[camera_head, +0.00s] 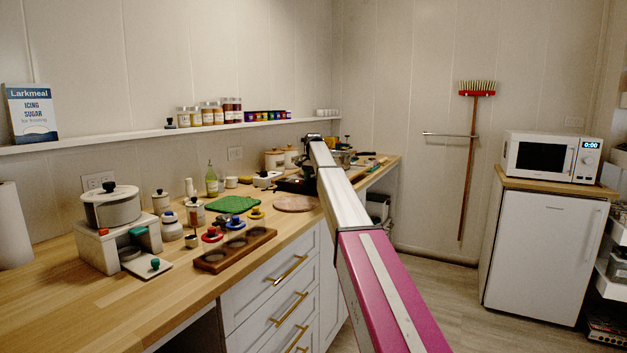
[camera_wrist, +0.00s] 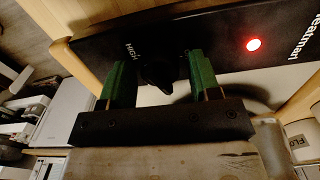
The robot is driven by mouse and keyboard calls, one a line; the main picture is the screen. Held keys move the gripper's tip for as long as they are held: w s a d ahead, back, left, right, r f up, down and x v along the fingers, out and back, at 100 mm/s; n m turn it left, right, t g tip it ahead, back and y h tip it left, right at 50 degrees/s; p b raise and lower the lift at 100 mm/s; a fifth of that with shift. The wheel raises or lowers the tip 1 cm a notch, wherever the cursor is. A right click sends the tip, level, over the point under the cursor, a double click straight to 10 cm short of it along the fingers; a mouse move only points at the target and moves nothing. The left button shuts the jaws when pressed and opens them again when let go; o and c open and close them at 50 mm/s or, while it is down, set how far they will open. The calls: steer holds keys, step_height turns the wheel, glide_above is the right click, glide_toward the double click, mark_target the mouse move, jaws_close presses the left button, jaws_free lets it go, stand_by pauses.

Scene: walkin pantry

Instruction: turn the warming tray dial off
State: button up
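The warming tray's black front panel (camera_wrist: 215,45) fills the top of the wrist view. It has the word HIGH at its left, a lit red lamp (camera_wrist: 253,44) and cut-off lettering at its right. The black dial (camera_wrist: 157,74) is on this panel, just right of the word HIGH. My gripper (camera_wrist: 159,65) has two green fingers, one on each side of the dial, with gaps showing between them and it. In the head view the dark tray (camera_head: 294,186) is partly hidden behind my arm, and my gripper's fingers cannot be made out there.
The wooden counter (camera_head: 160,285) carries a green mat (camera_head: 232,204), a round pink board (camera_head: 294,204) and several jars and pots near the tray. In the wrist view a white jar (camera_wrist: 300,140) stands at the lower right. The floor (camera_head: 440,285) right of the counter is clear.

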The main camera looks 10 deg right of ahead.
steer(key=c, duration=0.6)
steer(key=n, duration=0.6)
steer(key=shift+n, duration=0.3)
steer(key=n, duration=0.3)
steer(key=shift+n, duration=2.1)
steer(key=o, duration=0.9)
